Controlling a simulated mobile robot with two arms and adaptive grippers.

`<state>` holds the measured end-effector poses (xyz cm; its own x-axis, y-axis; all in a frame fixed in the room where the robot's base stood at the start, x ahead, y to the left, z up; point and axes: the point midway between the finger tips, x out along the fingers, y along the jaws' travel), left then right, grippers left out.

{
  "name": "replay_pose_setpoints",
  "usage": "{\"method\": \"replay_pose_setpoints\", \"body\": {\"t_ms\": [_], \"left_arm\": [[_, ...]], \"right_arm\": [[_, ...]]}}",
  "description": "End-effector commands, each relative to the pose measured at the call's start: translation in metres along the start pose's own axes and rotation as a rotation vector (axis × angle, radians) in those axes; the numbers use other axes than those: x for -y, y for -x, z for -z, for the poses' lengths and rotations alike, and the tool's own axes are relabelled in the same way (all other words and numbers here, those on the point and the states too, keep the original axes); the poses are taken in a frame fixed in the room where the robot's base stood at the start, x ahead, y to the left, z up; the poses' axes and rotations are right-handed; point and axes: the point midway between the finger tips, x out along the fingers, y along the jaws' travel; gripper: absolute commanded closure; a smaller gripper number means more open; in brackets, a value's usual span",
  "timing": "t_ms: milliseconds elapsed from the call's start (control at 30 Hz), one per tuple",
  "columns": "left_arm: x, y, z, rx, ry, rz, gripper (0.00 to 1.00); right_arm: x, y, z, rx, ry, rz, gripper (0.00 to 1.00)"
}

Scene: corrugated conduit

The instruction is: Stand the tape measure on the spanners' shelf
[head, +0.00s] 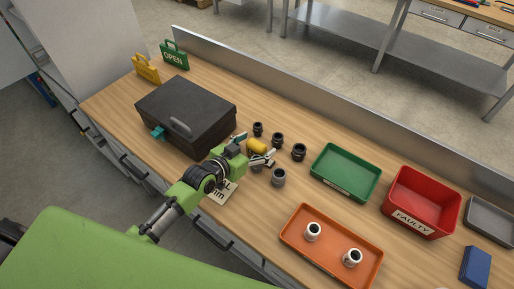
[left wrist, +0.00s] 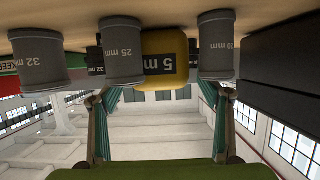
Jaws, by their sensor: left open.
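The tape measure (head: 257,146) is a yellow block on the wooden bench in the head view, among dark and grey cups. In the left wrist view the tape measure (left wrist: 165,58) shows a dark "5 m" label. My left gripper (head: 256,149) is open, its fingers pointing at the tape measure. In the left wrist view the open fingers of my left gripper (left wrist: 160,97) stand apart, with the tape measure ahead between them; contact cannot be told. I cannot make out the spanners' shelf in either view. My right gripper is not in view.
A grey cup (head: 278,178) and several dark cups (head: 299,152) stand close around the tape measure. A black toolbox (head: 170,104) is to the left. A green tray (head: 330,181), orange tray (head: 329,255) and red "FAULTY" bin (head: 400,216) are to the right.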

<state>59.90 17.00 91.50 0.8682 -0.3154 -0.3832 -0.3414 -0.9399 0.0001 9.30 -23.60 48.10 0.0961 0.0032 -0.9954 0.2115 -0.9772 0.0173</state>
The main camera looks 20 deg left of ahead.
Motion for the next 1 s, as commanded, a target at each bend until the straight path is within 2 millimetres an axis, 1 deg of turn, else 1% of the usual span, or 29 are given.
{"method": "replay_pose_setpoints", "body": {"t_ms": [100,300,333,367,400,467,500,567,600,833,933,1000], "left_arm": [[0.0,-0.006,0.0,0.001,-0.001,0.0,0.29],[0.0,-0.006,-0.001,0.0,-0.001,-0.001,0.29],[0.0,-0.006,-0.001,0.0,-0.001,0.0,0.34],[0.0,-0.006,-0.001,0.0,-0.001,0.0,0.42],[0.0,-0.006,-0.001,0.0,-0.001,0.0,0.53],[0.0,-0.006,-0.001,0.0,-0.001,0.0,0.68],[0.0,-0.006,-0.001,0.0,-0.001,0.0,0.78],[0.0,-0.006,-0.001,0.0,-0.001,0.0,0.78],[0.0,-0.006,0.001,-0.003,-0.001,0.0,0.83],[0.0,-0.005,0.004,-0.004,-0.001,0.0,0.83],[0.0,-0.001,0.015,-0.006,0.0,-0.001,0.83],[0.0,0.005,0.026,-0.008,-0.002,0.0,0.83]], "right_arm": [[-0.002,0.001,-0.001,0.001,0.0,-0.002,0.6],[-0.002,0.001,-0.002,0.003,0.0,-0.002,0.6],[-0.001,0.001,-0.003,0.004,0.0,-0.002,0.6],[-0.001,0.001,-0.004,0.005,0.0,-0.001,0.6],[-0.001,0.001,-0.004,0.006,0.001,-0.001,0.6],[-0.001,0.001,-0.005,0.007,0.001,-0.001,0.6],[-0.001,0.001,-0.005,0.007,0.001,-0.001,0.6],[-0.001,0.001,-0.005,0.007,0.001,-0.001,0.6],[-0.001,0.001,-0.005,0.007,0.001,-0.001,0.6],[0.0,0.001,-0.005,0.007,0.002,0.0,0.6],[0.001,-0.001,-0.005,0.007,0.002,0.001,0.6],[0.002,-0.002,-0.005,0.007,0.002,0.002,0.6]]}}
